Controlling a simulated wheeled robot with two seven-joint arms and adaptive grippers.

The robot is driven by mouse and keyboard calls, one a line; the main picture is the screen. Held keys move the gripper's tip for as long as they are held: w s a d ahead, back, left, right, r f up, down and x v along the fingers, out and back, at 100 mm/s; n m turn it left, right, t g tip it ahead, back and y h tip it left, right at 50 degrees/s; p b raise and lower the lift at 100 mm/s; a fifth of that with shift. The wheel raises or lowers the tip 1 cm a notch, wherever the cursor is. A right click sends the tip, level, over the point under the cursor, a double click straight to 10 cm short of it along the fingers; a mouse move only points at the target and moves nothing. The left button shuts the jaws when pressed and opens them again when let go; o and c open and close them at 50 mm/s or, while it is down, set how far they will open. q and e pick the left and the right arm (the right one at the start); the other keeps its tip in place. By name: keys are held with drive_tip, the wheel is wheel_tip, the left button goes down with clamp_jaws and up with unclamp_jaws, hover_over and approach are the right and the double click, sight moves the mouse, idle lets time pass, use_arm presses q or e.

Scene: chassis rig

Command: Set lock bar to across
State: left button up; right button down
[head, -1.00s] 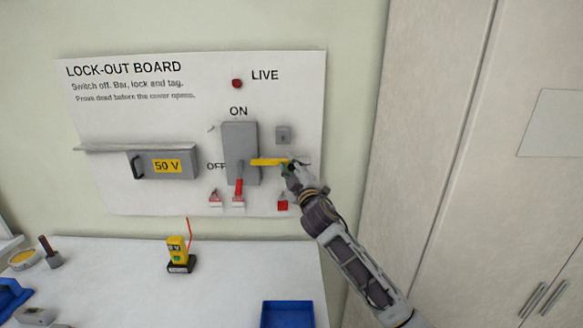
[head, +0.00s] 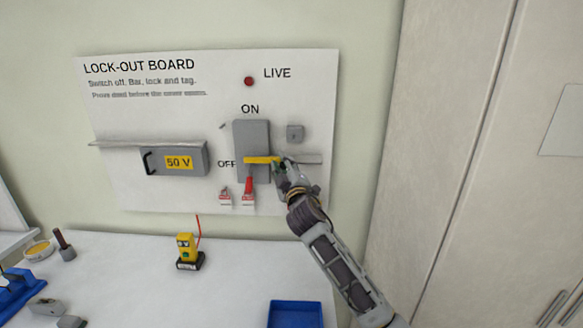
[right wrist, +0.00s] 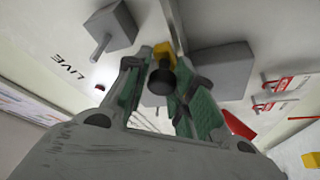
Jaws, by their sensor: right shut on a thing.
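The yellow lock bar (head: 260,160) lies level over the lower part of the grey switch box (head: 252,135), reaching across most of its width. The red switch handle (head: 249,188) points down below the bar. My right gripper (head: 284,165) is at the bar's right end. In the right wrist view its fingers (right wrist: 161,82) are shut on the bar's dark knob (right wrist: 162,78), with the yellow bar (right wrist: 163,50) just beyond. The fingers hide the bar's right end in the head view. My left gripper is not in view.
A 50 V cover box (head: 174,160) is at left. A yellow tester (head: 188,249) and blue tray (head: 295,314) are on the bench.

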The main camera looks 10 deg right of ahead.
drive_tip(key=shift+a+f, duration=0.2)
drive_tip(key=c, duration=1.4)
unclamp_jaws()
drive_tip(key=shift+a, duration=0.1)
drive_tip(key=shift+o, duration=0.8)
drive_tip(key=shift+w+a, duration=0.15)
drive_tip(key=shift+s+d+r, duration=0.1)
drive_tip(key=shift+s+d, duration=0.1)
drive_tip(key=v, duration=1.1)
drive_tip(key=shift+s, duration=0.3)
drive_tip(key=shift+a+f, duration=0.1)
drive_tip(key=shift+f, duration=0.1)
